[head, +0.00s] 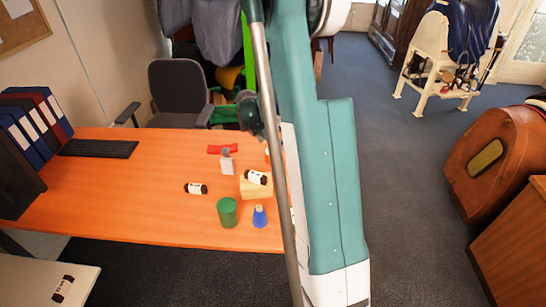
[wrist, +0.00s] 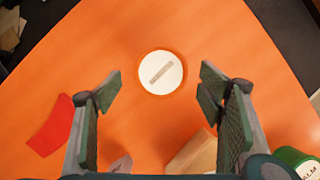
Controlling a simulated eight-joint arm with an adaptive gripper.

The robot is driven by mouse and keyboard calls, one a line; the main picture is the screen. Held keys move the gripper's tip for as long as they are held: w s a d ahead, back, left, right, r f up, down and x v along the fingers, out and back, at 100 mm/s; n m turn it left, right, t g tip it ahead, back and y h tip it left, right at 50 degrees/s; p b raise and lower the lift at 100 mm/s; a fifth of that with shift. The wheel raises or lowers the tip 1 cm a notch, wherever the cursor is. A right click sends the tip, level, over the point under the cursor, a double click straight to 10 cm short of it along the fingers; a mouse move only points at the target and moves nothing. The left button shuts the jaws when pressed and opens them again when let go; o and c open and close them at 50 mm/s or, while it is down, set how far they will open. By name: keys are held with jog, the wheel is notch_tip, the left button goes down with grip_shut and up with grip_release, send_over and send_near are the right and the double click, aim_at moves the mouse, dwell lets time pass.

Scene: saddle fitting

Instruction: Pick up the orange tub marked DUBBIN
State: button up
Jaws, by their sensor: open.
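In the wrist view, a round tub (wrist: 161,72) stands upright on the orange table, seen from above. It has a white lid with a tan strip across it and an orange rim. No DUBBIN lettering can be read. My gripper (wrist: 160,88) is open and empty, one finger to the lower left of the tub and one to the lower right. The tub lies ahead between the fingertips, and no contact shows. In the head view, a small orange and white piece (head: 267,152) shows beside my arm, mostly hidden. My gripper is hidden there.
A wooden block (head: 256,190) bears a lying dark-capped jar (head: 257,177). Nearby are another lying jar (head: 196,188), a green tub (head: 227,212), a blue bottle (head: 259,217), a grey-white object (head: 227,164) and a red piece (head: 222,149).

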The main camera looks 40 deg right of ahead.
jog(key=shift+f, duration=0.15)
jog(key=shift+b+x, duration=0.7)
jog(key=shift+x, duration=1.8)
jog(key=shift+s+a, duration=0.1)
jog(key=shift+s, duration=0.05)
jog(key=shift+c, duration=0.7)
jog(key=c, duration=0.9)
jog(key=shift+o, duration=0.2)
jog(key=shift+r+p, duration=1.05)
jog(key=shift+r, duration=3.95)
